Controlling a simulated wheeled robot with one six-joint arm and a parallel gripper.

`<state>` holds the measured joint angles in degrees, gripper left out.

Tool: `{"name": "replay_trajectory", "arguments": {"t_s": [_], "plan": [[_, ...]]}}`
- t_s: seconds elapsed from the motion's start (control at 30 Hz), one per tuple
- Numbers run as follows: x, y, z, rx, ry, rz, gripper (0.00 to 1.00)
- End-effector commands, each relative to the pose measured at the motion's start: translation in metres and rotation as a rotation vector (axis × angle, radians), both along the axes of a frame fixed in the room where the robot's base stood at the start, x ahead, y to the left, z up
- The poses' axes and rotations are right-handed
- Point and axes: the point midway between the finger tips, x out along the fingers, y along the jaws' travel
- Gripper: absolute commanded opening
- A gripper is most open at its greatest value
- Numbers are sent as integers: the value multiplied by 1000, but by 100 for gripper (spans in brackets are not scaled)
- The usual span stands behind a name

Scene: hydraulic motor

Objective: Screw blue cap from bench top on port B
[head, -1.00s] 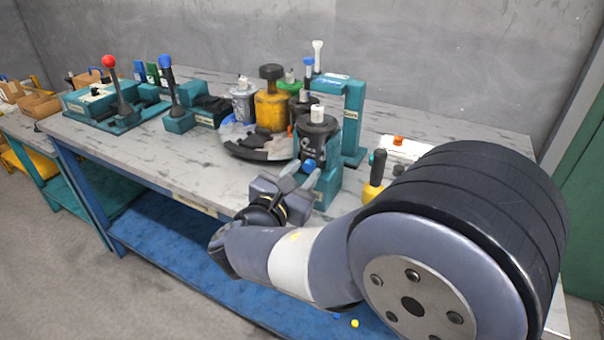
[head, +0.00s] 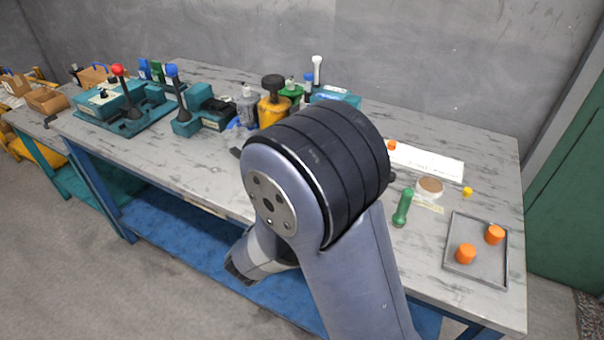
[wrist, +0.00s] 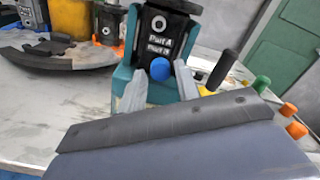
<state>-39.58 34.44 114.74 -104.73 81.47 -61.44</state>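A blue cap (wrist: 160,69) shows in the wrist view at the front of a dark motor body (wrist: 160,24), just below its printed port labels. The motor body is held on a teal stand (wrist: 120,78). My gripper (wrist: 158,71) has its two grey fingers apart, one on each side of the blue cap in the picture. A small gap shows between each finger and the cap, and the cap looks just beyond the fingertips. I cannot tell how far its thread is engaged. In the head view my arm hides the gripper, the cap and the motor.
A yellow canister (head: 273,110) and lever units (head: 120,105) stand further left.

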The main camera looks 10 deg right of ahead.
Motion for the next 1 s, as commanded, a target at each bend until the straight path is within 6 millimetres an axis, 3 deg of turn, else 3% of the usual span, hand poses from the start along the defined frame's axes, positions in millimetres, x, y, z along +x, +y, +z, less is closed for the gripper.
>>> {"name": "replay_trajectory", "arguments": {"t_s": [0.03,0.3,1.0], "plan": [[0,0,6,-38,28,-2,31],[-1,-2,-1,-156,110,-4,31],[-3,-5,-8,-157,119,-6,31]]}}
